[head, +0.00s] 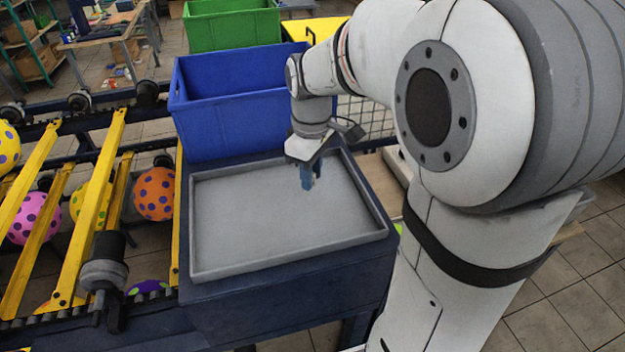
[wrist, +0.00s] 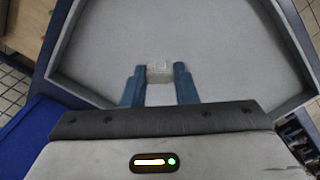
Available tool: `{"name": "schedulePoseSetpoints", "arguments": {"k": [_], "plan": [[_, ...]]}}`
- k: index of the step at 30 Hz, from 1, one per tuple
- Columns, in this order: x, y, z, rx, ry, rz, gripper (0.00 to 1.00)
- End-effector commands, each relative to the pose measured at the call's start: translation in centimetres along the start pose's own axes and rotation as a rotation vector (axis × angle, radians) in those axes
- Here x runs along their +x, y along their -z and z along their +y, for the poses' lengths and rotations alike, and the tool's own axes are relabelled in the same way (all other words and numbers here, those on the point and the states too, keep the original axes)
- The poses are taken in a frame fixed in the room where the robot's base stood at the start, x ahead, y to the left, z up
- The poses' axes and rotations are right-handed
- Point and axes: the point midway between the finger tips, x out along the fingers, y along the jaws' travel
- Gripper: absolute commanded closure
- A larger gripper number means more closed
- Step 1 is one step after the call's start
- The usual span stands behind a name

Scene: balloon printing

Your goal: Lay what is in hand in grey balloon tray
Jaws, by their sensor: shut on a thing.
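The grey balloon tray (head: 235,262) is a shallow, empty-looking tray on a dark blue stand in the head view. It also fills most of the wrist view (wrist: 215,38). My gripper (head: 307,180) points down over the tray's back right part. In the wrist view my gripper (wrist: 160,75) has its two blue fingers on either side of a small, pale, translucent thing (wrist: 159,68), shut on it. The held thing is hard to make out in the head view. I cannot tell whether it touches the tray floor.
A blue crate (head: 225,118) stands right behind the tray, with a green crate (head: 232,28) farther back. On the left is a conveyor with yellow rails (head: 92,205) and spotted balloons, one of them orange (head: 156,193). The tray's left and front floor is clear.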

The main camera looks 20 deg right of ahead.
Motion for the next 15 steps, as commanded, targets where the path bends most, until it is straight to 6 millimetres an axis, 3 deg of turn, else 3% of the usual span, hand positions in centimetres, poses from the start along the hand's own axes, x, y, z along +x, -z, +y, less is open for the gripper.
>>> {"name": "schedulePoseSetpoints", "arguments": {"k": [6, 15], "plan": [[2.8, -0.1, 0.0, 0.001, 0.002, -0.002, 0.92], [3.1, -0.1, 0.0, 0.001, 0.000, 0.000, 0.92]]}}
